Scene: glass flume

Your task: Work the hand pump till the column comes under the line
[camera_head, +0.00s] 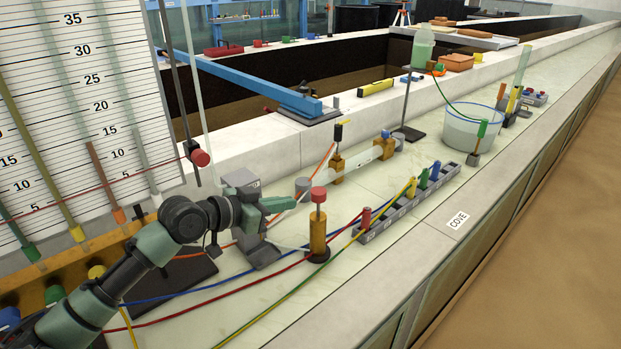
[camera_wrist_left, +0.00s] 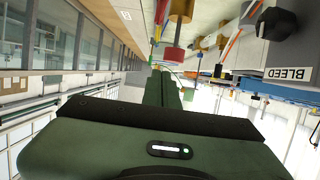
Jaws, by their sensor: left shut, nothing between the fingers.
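The hand pump (camera_head: 318,238), a brass-coloured cylinder with a red knob on a short rod, stands upright on the bench in the head view. Its red knob also shows in the left wrist view (camera_wrist_left: 172,55). My left gripper (camera_head: 295,201) is shut and empty, its green fingers just left of the knob at about its height, apparently apart from it. Its fingers also show in the left wrist view. A white scale board (camera_head: 70,110) carries several tilted tubes, and a thin red line (camera_head: 90,193) crosses it. Which column counts is unclear. My right gripper is out of view.
Right of the pump is a grey rack (camera_head: 410,203) with coloured plugs. A clear horizontal tube with brass fittings (camera_head: 340,170) lies behind. Red, blue and yellow hoses cross the bench in front. A bucket (camera_head: 470,128) stands farther right. A BLEED label (camera_wrist_left: 288,73) shows in the wrist view.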

